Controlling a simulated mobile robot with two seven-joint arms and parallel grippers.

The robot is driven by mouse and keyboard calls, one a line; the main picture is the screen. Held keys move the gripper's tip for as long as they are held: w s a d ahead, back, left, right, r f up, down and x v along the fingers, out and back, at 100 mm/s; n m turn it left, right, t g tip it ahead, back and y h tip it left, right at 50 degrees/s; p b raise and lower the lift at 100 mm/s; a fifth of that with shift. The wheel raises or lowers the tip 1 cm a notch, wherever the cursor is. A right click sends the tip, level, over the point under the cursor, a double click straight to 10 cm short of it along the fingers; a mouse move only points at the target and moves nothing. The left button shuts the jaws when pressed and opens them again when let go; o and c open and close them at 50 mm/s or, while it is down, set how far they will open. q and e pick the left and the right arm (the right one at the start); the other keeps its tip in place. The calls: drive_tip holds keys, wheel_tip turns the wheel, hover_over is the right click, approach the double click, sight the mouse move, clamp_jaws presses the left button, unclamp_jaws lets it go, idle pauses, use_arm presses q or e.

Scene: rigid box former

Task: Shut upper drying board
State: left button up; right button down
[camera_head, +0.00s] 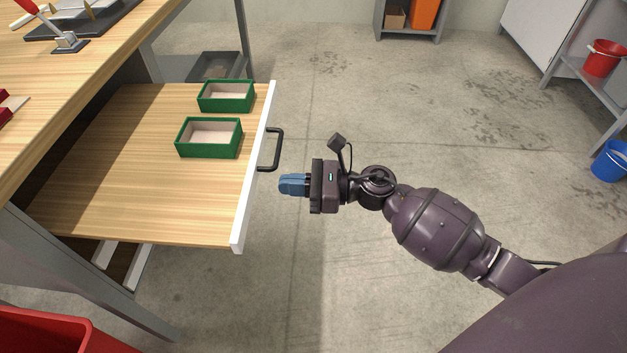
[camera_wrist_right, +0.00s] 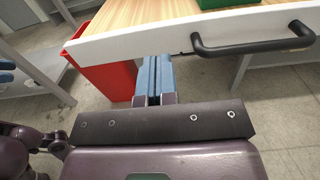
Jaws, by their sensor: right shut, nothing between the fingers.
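The upper drying board (camera_head: 150,205) is a wooden pull-out board with a white front edge (camera_head: 253,185). It is pulled out from under the workbench top. A black handle (camera_head: 275,150) is on its front, and it also shows in the right wrist view (camera_wrist_right: 255,46). Two green boxes with pale contents lie on it, one farther back (camera_head: 226,96) and one nearer (camera_head: 209,137). My right gripper (camera_head: 284,184) is shut and empty, its blue fingers pointing at the front edge, just outside it and nearer than the handle. In the wrist view the fingertips (camera_wrist_right: 155,60) reach the front's lower edge. My left gripper is out of view.
The workbench top (camera_head: 60,65) overhangs the board at left, with a red-handled tool (camera_head: 65,40) on it. A red bin (camera_head: 50,335) stands at the lower left. The floor right of the board is clear around my arm.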

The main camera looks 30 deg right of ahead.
sight(253, 183)
drive_tip(key=shift+x, duration=2.4)
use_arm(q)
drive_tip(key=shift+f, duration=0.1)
